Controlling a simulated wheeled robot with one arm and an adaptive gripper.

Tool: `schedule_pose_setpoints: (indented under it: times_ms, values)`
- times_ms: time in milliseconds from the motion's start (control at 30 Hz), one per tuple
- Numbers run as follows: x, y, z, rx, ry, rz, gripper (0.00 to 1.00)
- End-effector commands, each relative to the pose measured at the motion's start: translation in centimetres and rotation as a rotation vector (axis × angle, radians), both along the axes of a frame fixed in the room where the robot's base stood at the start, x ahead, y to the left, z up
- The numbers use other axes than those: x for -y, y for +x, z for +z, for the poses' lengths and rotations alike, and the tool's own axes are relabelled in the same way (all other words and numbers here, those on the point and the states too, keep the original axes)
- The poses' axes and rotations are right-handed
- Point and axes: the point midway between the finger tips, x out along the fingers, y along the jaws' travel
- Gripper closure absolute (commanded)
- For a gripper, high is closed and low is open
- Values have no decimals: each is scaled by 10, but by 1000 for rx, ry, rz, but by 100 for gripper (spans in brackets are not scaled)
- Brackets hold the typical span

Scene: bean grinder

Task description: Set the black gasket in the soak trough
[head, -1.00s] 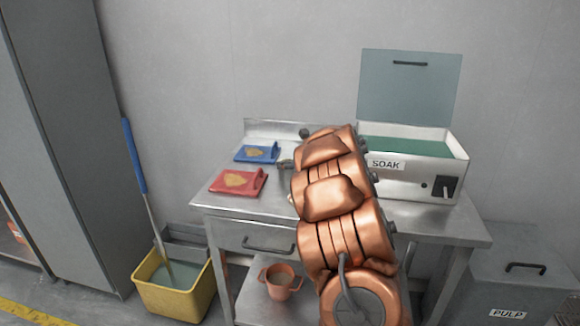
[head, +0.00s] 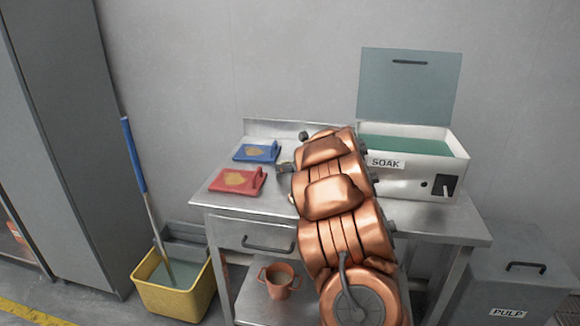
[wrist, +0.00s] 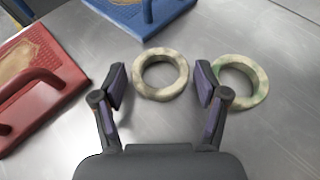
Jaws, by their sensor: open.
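Two mottled cream rings lie flat on the steel bench in the wrist view. One pale ring (wrist: 160,75) is between and just ahead of the open fingers of my gripper (wrist: 160,88). The other ring, with greenish patches (wrist: 240,82), is just right of the right finger. Neither ring looks black, and no black gasket is visible. The soak trough (head: 411,176) is a pale box labelled SOAK at the right of the bench, its lid raised and green liquid inside. In the head view my arm hides the rings and most of my gripper (head: 285,168).
A red board (wrist: 40,80) and a blue board (wrist: 140,12), both with handles, lie left of and behind the rings. The steel bench (head: 440,220) has bare room before the trough. A yellow bucket (head: 172,299) with a mop stands left on the floor.

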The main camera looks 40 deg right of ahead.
Motion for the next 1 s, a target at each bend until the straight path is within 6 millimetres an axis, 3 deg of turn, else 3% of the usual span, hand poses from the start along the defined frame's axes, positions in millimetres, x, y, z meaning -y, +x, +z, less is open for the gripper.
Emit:
schedule_pose_setpoints:
  times_ms: [267, 1000]
  values:
    - [-1, -13, 8, 0, -3, -1, 27]
    - [-17, -99, 44, 0, -3, -1, 27]
